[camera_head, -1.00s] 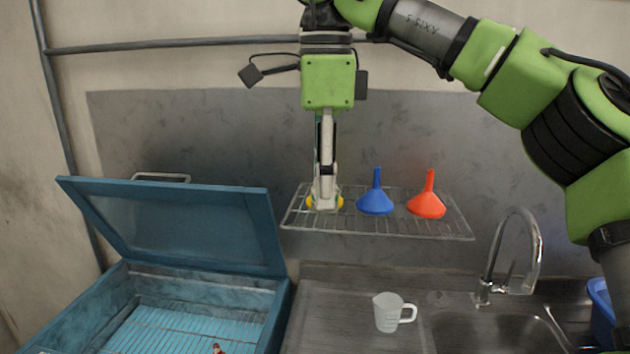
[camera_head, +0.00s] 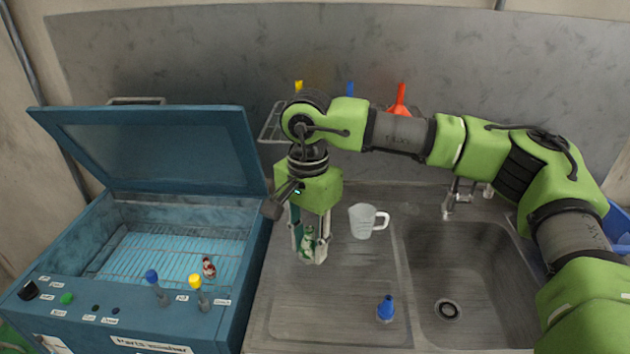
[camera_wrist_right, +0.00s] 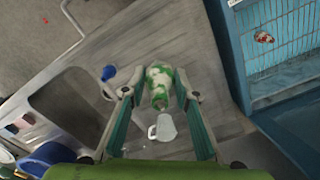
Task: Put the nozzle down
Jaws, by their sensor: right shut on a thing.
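My right gripper (camera_head: 310,252) is pointing down over the grooved metal drainboard (camera_head: 285,315). It is shut on a green-and-white mottled nozzle (camera_head: 308,241). In the right wrist view the nozzle (camera_wrist_right: 159,82) sits between the two fingertips of the right gripper (camera_wrist_right: 160,95). The fingers partly hide it in the head view. Whether its lower end touches the drainboard I cannot tell. A red-and-white piece (camera_head: 208,267) lies on the rack inside the open blue parts washer (camera_head: 225,320). My left gripper is not in view.
A translucent measuring jug (camera_head: 362,221) stands right of the gripper. A small blue item (camera_head: 386,309) stands nearer the front. The sink (camera_head: 470,270) and tap (camera_head: 452,200) are to the right. Yellow, blue and red funnels (camera_head: 399,98) are on the shelf behind. Drainboard front is mostly bare.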

